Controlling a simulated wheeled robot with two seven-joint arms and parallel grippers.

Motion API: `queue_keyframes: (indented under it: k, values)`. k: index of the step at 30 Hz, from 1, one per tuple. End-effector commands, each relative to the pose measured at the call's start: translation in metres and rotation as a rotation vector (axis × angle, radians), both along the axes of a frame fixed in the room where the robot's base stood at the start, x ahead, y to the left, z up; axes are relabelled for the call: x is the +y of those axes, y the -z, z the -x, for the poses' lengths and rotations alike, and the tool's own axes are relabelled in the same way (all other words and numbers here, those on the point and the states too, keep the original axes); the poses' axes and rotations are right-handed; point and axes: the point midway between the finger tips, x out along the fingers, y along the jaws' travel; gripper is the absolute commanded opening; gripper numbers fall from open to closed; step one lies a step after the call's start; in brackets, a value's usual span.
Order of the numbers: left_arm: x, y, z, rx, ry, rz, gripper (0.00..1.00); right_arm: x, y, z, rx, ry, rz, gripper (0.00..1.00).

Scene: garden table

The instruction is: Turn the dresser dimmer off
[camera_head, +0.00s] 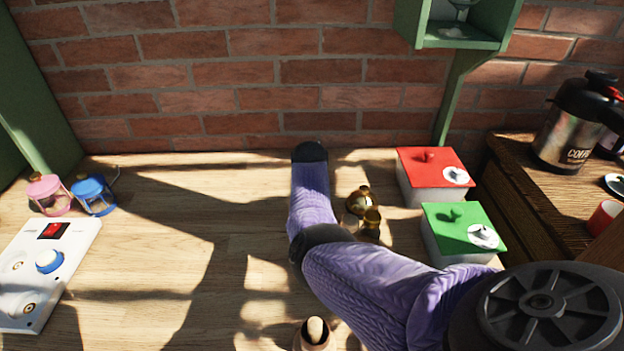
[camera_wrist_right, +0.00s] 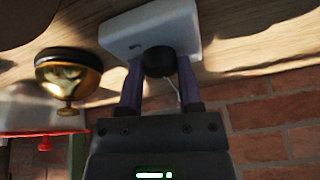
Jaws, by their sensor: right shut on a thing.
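The dimmer (camera_wrist_right: 120,37), a white box with a dark round knob (camera_wrist_right: 158,62), lies on the wooden tabletop in the right wrist view. My right gripper (camera_wrist_right: 160,72) has its two purple fingers on either side of the knob, shut on it. A thin pale cord runs near the fingers. In the head view my right arm reaches in from the lower right, and I cannot make out the dimmer or the fingertips there. My left gripper is not in view.
A brass bell-like thing (camera_wrist_right: 68,75) stands close beside the dimmer; brass pieces (camera_head: 360,201) also show in the head view. Red-lidded (camera_head: 420,170) and green-lidded (camera_head: 458,228) boxes stand right. A white switch panel (camera_head: 20,318) and two small lanterns (camera_head: 92,194) stand left. The left-centre tabletop is clear.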

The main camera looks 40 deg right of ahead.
Motion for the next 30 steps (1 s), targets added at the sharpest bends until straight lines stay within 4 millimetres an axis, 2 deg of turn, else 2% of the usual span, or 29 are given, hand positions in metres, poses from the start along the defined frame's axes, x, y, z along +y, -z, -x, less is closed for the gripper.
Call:
queue_keyframes:
  k: [5, 6, 10, 11, 20, 23, 27, 30]
  values:
    - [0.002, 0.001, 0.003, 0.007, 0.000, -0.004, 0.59, 0.000, 0.000, -0.001, -0.004, 0.002, 0.003, 0.00]
    - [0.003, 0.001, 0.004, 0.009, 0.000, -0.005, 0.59, 0.000, 0.000, -0.001, -0.004, 0.002, 0.003, 0.50]
    - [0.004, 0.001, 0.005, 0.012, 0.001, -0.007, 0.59, 0.000, 0.000, -0.001, -0.003, 0.002, 0.003, 0.77]
    - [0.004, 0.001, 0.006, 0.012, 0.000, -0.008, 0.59, 0.000, 0.000, -0.001, -0.003, 0.002, 0.003, 0.80]
    - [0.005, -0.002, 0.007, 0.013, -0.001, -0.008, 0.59, 0.000, -0.004, 0.000, -0.003, 0.003, 0.002, 0.80]
    - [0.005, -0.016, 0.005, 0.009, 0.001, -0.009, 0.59, 0.004, -0.021, 0.004, -0.004, 0.002, 0.003, 0.80]
    - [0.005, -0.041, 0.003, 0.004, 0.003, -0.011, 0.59, 0.014, -0.056, 0.013, -0.007, 0.003, 0.003, 0.80]
    - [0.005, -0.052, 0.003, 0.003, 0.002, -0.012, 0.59, 0.021, -0.076, 0.019, -0.006, 0.002, 0.003, 0.80]
